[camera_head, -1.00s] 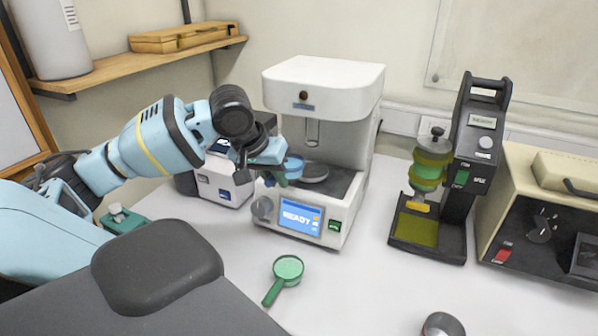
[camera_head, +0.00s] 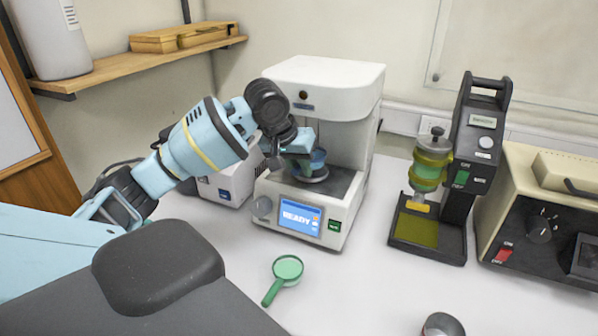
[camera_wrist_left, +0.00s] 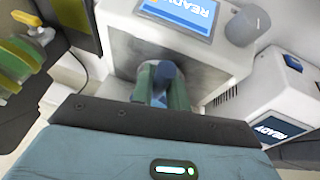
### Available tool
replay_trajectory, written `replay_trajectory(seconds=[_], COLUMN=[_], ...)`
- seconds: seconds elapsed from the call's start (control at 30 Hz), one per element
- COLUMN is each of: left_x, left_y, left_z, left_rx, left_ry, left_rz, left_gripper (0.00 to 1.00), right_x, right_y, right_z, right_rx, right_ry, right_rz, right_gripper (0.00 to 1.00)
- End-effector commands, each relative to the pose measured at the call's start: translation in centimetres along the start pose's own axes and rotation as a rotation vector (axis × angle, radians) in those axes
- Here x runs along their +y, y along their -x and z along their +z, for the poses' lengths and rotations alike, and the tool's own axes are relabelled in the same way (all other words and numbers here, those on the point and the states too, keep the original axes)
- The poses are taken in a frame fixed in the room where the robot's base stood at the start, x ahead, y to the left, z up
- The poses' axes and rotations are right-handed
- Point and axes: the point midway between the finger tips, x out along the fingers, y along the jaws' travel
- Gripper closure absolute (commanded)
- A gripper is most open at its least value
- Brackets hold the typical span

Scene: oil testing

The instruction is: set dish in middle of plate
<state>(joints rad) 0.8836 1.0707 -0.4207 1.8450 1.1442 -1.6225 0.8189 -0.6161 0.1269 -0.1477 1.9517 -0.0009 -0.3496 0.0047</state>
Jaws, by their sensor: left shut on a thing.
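My left gripper (camera_head: 308,167) reaches into the open bay of the white machine with the READY screen (camera_head: 300,218). It is shut on a small blue dish (camera_head: 319,158). The dish is over the round grey plate (camera_head: 311,175) in the bay; I cannot tell whether it touches the plate. In the left wrist view the green fingertips (camera_wrist_left: 161,88) close on the blue dish (camera_wrist_left: 165,70), and the plate is hidden there. My right gripper is not in view.
A green magnifier-like tool (camera_head: 285,275) lies on the white table in front. A smaller white device (camera_head: 226,185) stands left of the machine. The table's front middle is mostly clear.

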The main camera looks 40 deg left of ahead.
Motion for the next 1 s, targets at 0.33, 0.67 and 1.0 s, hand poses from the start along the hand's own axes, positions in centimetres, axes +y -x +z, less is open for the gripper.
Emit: replay_trajectory(seconds=[0.33,0.67,1.0], left_x=[-0.38,-0.44,-0.43], left_y=[-1.07,-1.31,-1.24], left_z=[0.58,0.71,0.68], left_rx=[-0.001,-0.002,-0.002], left_ry=[0.000,0.001,0.001], left_rz=[-0.003,-0.003,-0.003], left_gripper=[1.00,0.70,0.62], right_x=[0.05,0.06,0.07], right_y=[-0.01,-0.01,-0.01], right_z=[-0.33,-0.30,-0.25], right_rx=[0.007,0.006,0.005], right_ry=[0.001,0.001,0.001], right_rz=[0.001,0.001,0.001], right_gripper=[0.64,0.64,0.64])
